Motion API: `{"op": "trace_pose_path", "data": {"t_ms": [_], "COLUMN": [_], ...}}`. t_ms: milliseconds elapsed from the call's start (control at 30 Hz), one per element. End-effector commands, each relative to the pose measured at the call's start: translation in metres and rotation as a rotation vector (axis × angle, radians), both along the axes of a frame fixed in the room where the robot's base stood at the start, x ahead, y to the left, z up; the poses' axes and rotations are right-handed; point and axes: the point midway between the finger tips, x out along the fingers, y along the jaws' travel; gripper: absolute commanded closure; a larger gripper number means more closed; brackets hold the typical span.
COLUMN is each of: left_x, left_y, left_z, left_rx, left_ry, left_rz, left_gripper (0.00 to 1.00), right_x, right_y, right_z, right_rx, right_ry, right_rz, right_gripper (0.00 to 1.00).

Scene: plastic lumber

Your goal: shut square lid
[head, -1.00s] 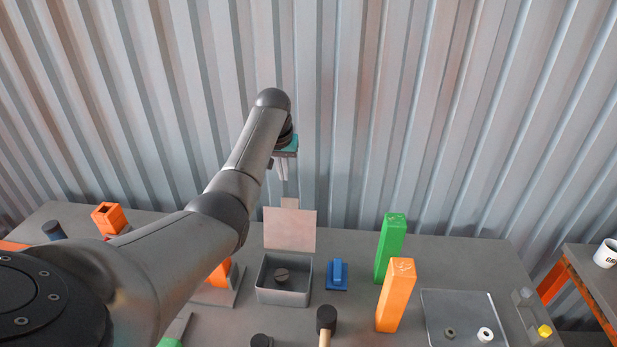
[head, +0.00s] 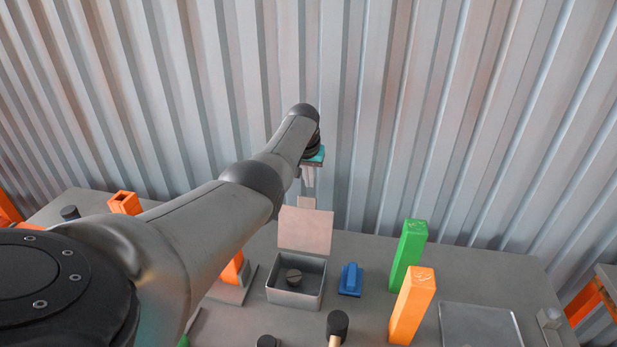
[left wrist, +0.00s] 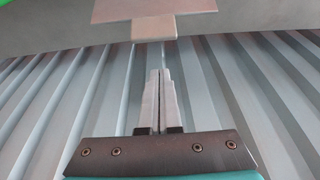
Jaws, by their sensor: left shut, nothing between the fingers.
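A grey square box (head: 295,296) stands on the table with its pinkish lid (head: 305,231) open and standing up at the back edge. A small tab (head: 306,203) sticks up from the lid's top edge. A dark round piece (head: 294,276) lies inside the box. My left gripper (head: 308,184) is shut and empty, just above and behind the lid tab in the head view. In the left wrist view the shut fingers (left wrist: 159,76) point toward the tab (left wrist: 153,28) with a gap between them. The lid (left wrist: 150,8) is partly cut off there. My right gripper is not in view.
A blue block (head: 351,280) stands right of the box. Tall green (head: 409,255) and orange (head: 412,306) blocks stand farther right. A hammer (head: 337,325) lies in front. A corrugated wall (head: 450,120) rises behind the table.

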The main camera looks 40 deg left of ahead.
Motion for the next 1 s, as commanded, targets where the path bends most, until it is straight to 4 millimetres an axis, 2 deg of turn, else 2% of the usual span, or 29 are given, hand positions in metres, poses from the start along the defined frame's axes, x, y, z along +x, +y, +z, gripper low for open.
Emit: {"op": "trace_pose_path", "data": {"t_ms": [100,333,500,1000], "left_x": [0.003,0.008,0.002,-0.020], "left_y": [0.002,0.005,0.002,-0.011], "left_z": [-0.014,-0.031,-0.021,-0.014], "left_rx": [0.000,0.001,0.004,0.002], "left_ry": [0.000,0.000,0.000,0.001], "left_rz": [0.001,0.001,0.000,0.000], "left_gripper": [1.00,1.00,1.00,1.00], "right_x": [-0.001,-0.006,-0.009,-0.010], "right_y": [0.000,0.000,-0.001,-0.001], "right_z": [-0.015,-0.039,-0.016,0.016], "right_rx": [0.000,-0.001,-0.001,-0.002], "right_ry": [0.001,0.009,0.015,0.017], "right_rz": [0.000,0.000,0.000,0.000], "right_gripper": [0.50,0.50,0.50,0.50]}}
